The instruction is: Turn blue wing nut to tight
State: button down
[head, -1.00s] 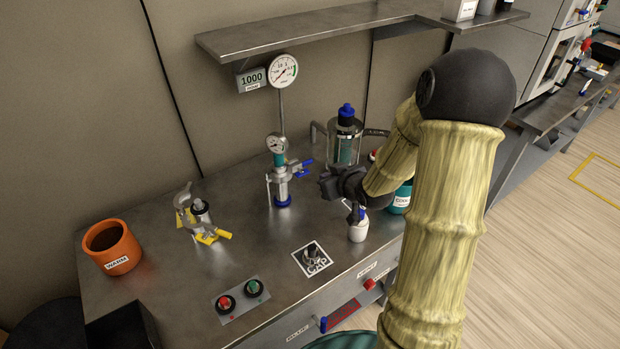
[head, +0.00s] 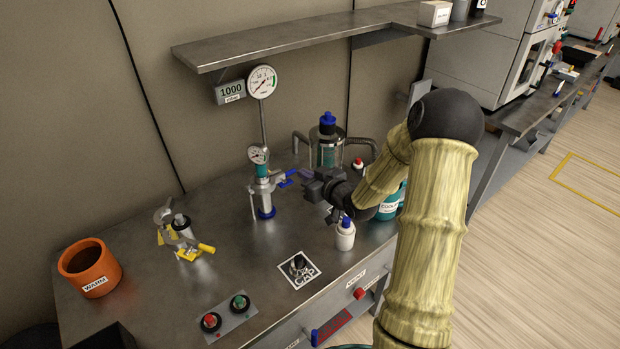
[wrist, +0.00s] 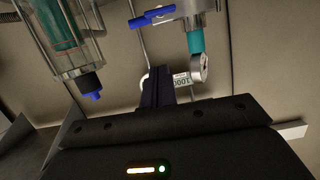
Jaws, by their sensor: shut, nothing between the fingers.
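A metal fitting (head: 262,194) with a round gauge stands on the bench, left of my gripper. A blue winged piece (head: 287,178), likely the blue wing nut, sticks out from its right side. It also shows in the wrist view (wrist: 152,20), at the top. My gripper (head: 305,174) is shut and empty, its fingertips close to the right of the blue piece. In the wrist view the dark shut fingers (wrist: 159,84) sit below the blue piece, with a visible gap in the picture. Whether it is tight cannot be told.
A glass vessel with a blue cap (head: 327,118) stands behind my gripper. A white bottle (head: 345,235) stands below it, with a teal container (head: 389,205) to the right. A yellow-handled clamp (head: 182,238) and orange pot (head: 90,267) are at left. A shelf (head: 300,38) runs above.

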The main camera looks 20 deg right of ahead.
send_over(284, 182)
jog(key=s+d, duration=0.2)
jog(key=d, duration=0.1)
jog(key=f, duration=0.3)
jog(key=f+p, duration=0.1)
jog(key=f, duration=0.1)
jog(key=shift+w+a+f, duration=0.15)
jog(key=shift+a+f, duration=0.05)
jog(key=shift+f, duration=0.1)
jog(key=shift+a, duration=0.15)
jog(key=shift+d, duration=0.2)
